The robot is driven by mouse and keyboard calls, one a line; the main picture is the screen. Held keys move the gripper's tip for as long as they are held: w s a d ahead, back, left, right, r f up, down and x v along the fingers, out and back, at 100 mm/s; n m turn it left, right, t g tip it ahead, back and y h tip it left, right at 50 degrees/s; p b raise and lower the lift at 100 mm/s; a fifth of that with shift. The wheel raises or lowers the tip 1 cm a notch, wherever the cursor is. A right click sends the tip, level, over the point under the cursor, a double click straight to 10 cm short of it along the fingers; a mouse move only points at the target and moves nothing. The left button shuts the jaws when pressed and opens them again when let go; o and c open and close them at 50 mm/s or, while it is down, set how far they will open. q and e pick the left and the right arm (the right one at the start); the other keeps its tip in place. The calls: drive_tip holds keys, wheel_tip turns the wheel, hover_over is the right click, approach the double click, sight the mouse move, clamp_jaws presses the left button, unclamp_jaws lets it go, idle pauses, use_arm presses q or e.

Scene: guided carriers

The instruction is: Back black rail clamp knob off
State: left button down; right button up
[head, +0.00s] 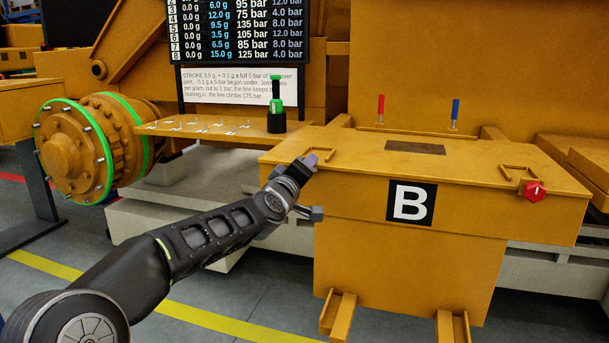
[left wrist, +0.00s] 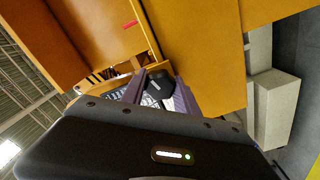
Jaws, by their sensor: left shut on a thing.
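My left gripper (head: 316,161) is at the front left corner of the yellow box marked B (head: 345,197), beside the left handle on its lid. In the left wrist view the two grey-purple fingers (left wrist: 160,92) are shut on the black rail clamp knob (left wrist: 156,80), a dark rounded thing with a small pale mark. In the head view the gripper hides this knob, so I cannot tell how far it is turned. My right gripper is in neither view.
A red knob (head: 535,191) sits at the box's right front. Red (head: 381,108) and blue (head: 455,112) levers stand behind the lid. A green-and-black cylinder (head: 276,118) stands on a yellow shelf with small metal parts. A pressure board (head: 238,30) hangs above.

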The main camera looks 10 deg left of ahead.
use_arm(q)
drive_tip(key=n+b, duration=0.2)
drive_tip(key=n, duration=0.4)
drive_tip(key=shift+n, duration=0.3)
drive_tip(key=n+b, duration=0.1)
drive_tip(key=n, duration=0.4)
drive_tip(key=shift+n, duration=0.3)
drive_tip(key=c, duration=0.9)
unclamp_jaws()
